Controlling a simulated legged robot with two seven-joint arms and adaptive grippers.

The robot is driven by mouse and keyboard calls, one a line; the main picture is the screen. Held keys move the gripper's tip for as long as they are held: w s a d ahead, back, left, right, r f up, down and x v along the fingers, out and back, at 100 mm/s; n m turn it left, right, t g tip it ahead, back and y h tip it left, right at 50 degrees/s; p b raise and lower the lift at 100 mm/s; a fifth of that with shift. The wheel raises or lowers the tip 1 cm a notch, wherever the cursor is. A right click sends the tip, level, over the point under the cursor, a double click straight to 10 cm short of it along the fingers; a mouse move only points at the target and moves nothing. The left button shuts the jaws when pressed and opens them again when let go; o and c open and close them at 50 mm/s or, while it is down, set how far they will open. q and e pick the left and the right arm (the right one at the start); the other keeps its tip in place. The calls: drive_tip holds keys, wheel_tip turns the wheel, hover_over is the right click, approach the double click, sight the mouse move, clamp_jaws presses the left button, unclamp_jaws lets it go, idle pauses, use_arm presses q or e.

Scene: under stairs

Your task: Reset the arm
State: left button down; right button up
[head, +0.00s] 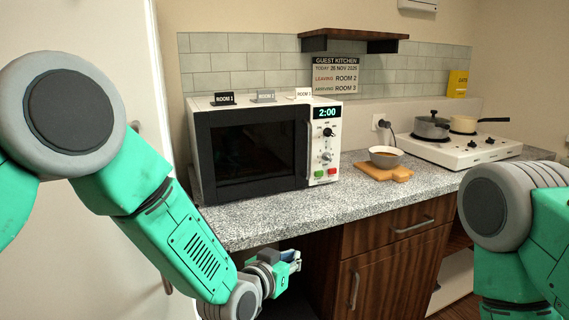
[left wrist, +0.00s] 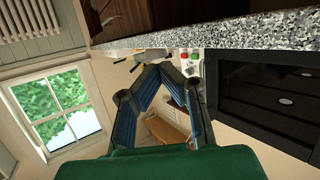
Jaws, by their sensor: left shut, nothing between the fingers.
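My left arm (head: 190,240) comes in from the left in the head view and bends down towards the counter's front. My left gripper (head: 291,259) is small there and partly hidden behind its own wrist, below the counter's front edge. In the left wrist view the two dark blue fingers of my left gripper (left wrist: 160,70) meet at their tips, with nothing held. My right arm (head: 530,225) shows at the right edge of the head view, in front of the counter. Its gripper is out of view.
A speckled counter (head: 290,218) carries a microwave (head: 253,150), a bowl (head: 386,156) on a wooden board (head: 399,175), and a hob (head: 460,151) with two pots. Wooden cabinets (head: 392,265) stand below. A window (left wrist: 60,108) shows in the left wrist view.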

use_arm(q)
drive_tip(key=s+a+f+n+g+y, duration=0.2)
drive_tip(key=s+a+f+g+y, duration=0.25)
drive_tip(key=s+a+f, duration=1.2)
drive_tip(key=s+a+f+n+g+y, duration=0.1)
drive_tip(key=s+a+f+g, duration=0.1)
drive_tip(key=s+a, duration=0.2)
drive_tip(key=s+a+f+n+g+y, duration=0.1)
drive_tip(key=s+a, duration=0.4)
drive_tip(key=s, duration=0.6)
drive_tip(key=s+a+f+n+g+y, duration=0.1)
drive_tip(key=s+a+f+g, duration=0.3)
drive_tip(key=s, duration=0.4)
drive_tip(key=shift+a, duration=0.15)
drive_tip(key=shift+a+f+g, duration=0.1)
drive_tip(key=shift+a+g, duration=0.15)
drive_tip(key=shift+a, duration=0.1)
